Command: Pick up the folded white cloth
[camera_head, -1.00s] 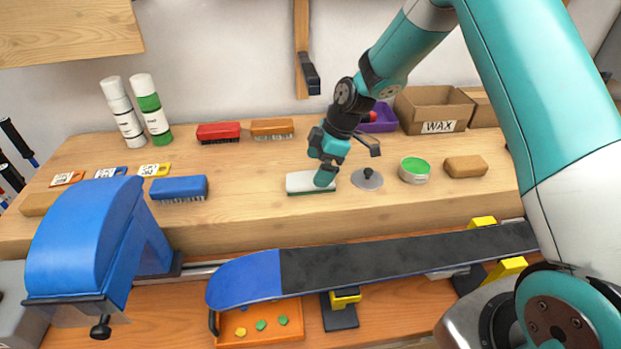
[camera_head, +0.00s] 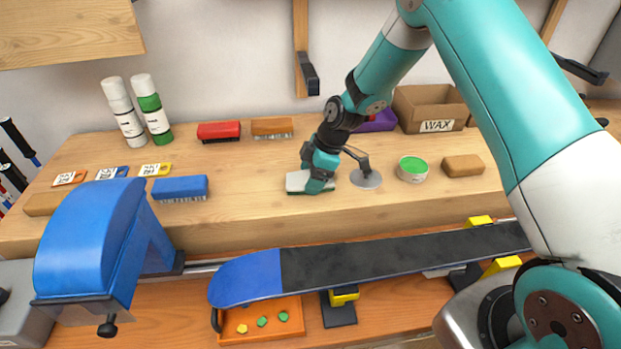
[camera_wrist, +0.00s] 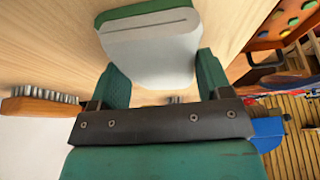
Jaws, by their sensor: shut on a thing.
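The folded white cloth (camera_head: 296,181) is at the front middle of the bench, with a green strip along its lower edge. In the wrist view the white cloth (camera_wrist: 150,50) fills the space between the two green fingers, its green part at the far end. My gripper (camera_head: 316,182) comes down over the cloth's right end and is shut on it. The gripper hides that end in the head view. I cannot tell whether the cloth is clear of the bench top.
Right of the gripper stand a grey disc with a knob (camera_head: 366,179), a green-topped tin (camera_head: 413,169) and a tan block (camera_head: 463,166). A blue brush (camera_head: 180,188) lies left. Red (camera_head: 218,131) and orange (camera_head: 272,127) brushes lie behind. A snowboard (camera_head: 380,262) spans the front.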

